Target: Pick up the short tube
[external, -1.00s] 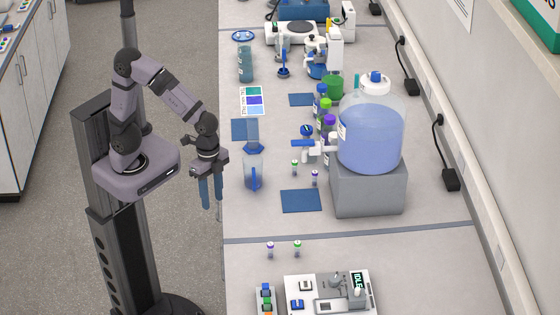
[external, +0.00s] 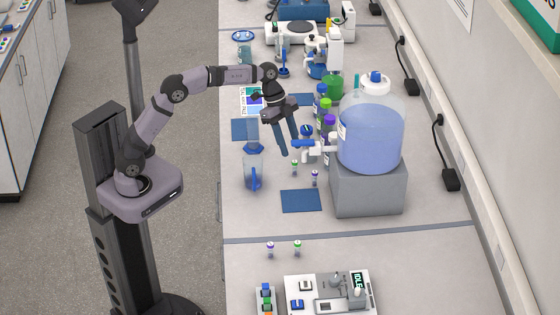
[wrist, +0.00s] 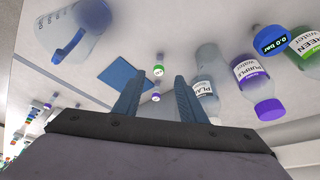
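Small capped tubes stand on the bench. One has a green cap (external: 294,167) and one beside it has a purple cap (external: 314,178). Two more stand nearer the front, one purple-capped (external: 270,250) and one green-capped (external: 297,249). I cannot tell for certain which is the short tube. My gripper (external: 289,150) is open and empty, above the bench behind the first pair. In the wrist view, the green cap (wrist: 158,70) and purple cap (wrist: 155,97) show between my spread blue fingers (wrist: 157,83), apart from them.
A beaker (external: 253,173) with a blue handle stands left of the tubes. Several bottles (external: 329,128) and a large blue-liquid carboy (external: 370,137) on a grey block (external: 369,190) stand to the right. The carboy's spigot (external: 308,145) reaches near my fingers. A blue mat (external: 301,201) lies in front.

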